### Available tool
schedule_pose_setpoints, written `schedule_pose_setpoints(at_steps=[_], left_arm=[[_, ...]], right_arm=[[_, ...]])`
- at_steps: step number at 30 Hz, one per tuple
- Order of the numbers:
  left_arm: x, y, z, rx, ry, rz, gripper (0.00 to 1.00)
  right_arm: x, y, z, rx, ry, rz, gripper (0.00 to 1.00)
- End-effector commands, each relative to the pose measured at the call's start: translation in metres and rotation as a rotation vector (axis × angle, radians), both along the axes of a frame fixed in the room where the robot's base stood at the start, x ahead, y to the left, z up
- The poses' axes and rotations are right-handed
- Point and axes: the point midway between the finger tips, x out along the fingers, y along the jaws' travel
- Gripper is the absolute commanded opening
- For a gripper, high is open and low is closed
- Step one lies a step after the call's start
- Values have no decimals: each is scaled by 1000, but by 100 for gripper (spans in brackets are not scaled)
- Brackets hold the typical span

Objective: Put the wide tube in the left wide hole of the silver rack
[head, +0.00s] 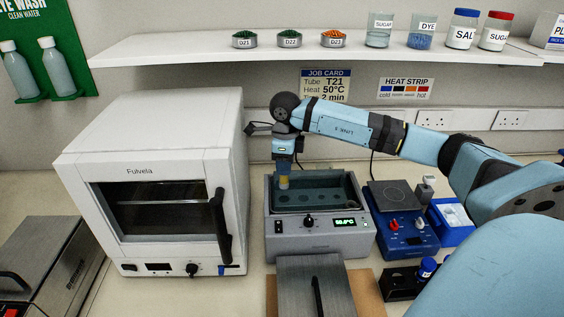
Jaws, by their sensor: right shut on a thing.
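My right gripper (285,163) points down over the left part of the grey water bath (318,241). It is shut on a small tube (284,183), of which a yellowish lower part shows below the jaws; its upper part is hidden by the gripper. The tube is upright. A plate with several round holes (318,197) lies inside the bath; it looks dark teal through the water, so I cannot tell whether it is the silver rack. I cannot tell whether the tube's bottom touches a hole. My left gripper is not in view.
A white oven (150,165) stands left of the bath. A blue hotplate stirrer (402,222) stands to its right. A grey lid (312,285) lies in front. A black rack (400,283) with a blue-capped tube (427,267) is at the front right. A shelf (200,52) hangs above.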

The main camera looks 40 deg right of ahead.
Motion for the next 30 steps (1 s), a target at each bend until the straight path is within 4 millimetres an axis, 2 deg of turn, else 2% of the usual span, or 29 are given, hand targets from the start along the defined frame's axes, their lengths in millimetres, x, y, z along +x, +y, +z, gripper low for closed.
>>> schedule_pose_setpoints(at_steps=[11,30], left_arm=[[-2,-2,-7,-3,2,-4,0],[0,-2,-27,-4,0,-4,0]], right_arm=[[0,0,-13,0,0,0,12],[0,0,-58,0,0,1,12]])
